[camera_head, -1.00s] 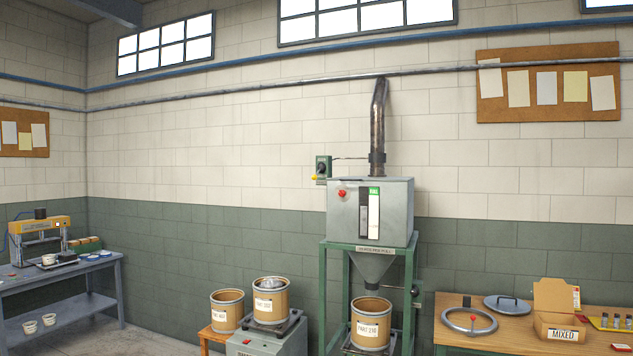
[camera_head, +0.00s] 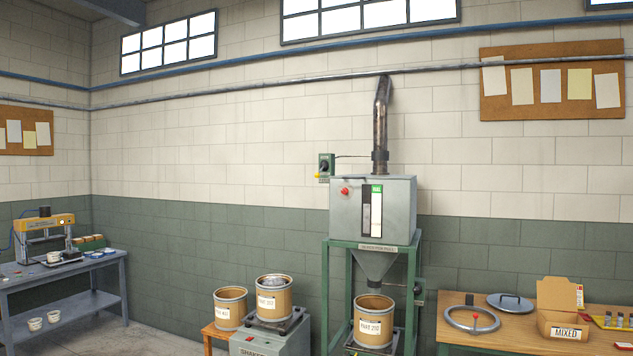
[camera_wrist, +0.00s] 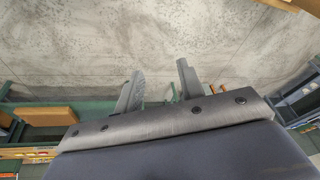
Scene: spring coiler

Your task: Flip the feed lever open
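A grey feed hopper (camera_head: 373,210) stands on a green frame in the head view, with a cone below it. A red knob (camera_head: 345,190) is on its front, left of a dark slot and a white strip. A small dark fitting (camera_head: 418,291) sits at the right of the frame, beside the cone outlet. I cannot tell which part is the feed lever or how it is set. My gripper (camera_wrist: 159,82) shows only in the wrist view. Its two fingers are apart with nothing between them, over a grey floor.
A drum (camera_head: 374,320) stands under the cone. Two more drums stand left of it, one on a shaker (camera_head: 272,340). A wooden bench (camera_head: 455,300) with a ring, a lid and a box is at right. A blue bench (camera_head: 60,277) with a press is at left.

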